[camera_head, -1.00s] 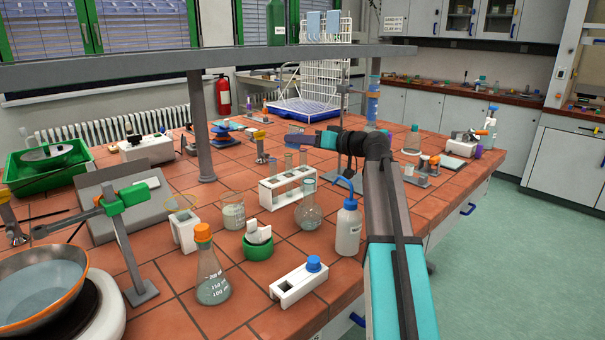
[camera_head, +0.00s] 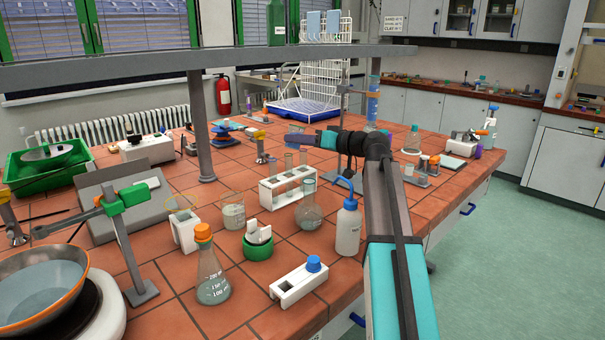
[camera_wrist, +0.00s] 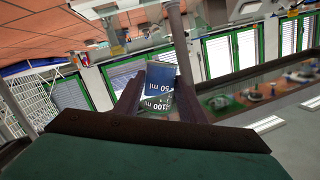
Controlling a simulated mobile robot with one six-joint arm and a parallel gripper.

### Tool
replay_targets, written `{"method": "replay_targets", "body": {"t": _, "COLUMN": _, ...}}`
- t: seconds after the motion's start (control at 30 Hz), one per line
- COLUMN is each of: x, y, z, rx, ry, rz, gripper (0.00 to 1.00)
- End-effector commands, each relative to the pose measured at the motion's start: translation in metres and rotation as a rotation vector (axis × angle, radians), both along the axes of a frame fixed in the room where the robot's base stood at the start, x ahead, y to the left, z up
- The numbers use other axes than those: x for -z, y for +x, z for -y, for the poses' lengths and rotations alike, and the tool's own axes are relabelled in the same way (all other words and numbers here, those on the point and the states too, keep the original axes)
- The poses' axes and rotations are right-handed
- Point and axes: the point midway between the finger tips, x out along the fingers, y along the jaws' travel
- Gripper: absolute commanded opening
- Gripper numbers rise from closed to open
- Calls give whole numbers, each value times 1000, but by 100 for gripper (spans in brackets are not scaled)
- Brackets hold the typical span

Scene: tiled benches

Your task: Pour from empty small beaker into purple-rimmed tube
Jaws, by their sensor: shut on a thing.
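My gripper (camera_head: 298,140) is at the end of my arm, above the tiled bench and behind the white tube rack. In the wrist view its two dark fingers (camera_wrist: 158,97) are shut on a clear small beaker (camera_wrist: 157,90) with white 50 ml and 100 ml marks. I cannot make out its contents. The held beaker is not distinct in the head view.
A round flask (camera_head: 309,216) and a wash bottle (camera_head: 348,228) stand right of the rack. A beaker with liquid (camera_head: 233,217) and an orange-capped flask (camera_head: 212,275) stand to the left. A grey shelf (camera_head: 110,73) spans above the bench on a post (camera_head: 202,130).

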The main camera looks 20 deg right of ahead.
Motion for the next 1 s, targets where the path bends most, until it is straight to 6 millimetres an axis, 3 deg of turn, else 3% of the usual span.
{"method": "replay_targets", "body": {"t": 1.0, "x": -1, "y": -1, "z": -1, "rx": 0, "ry": 39, "rz": -22, "gripper": 6}}
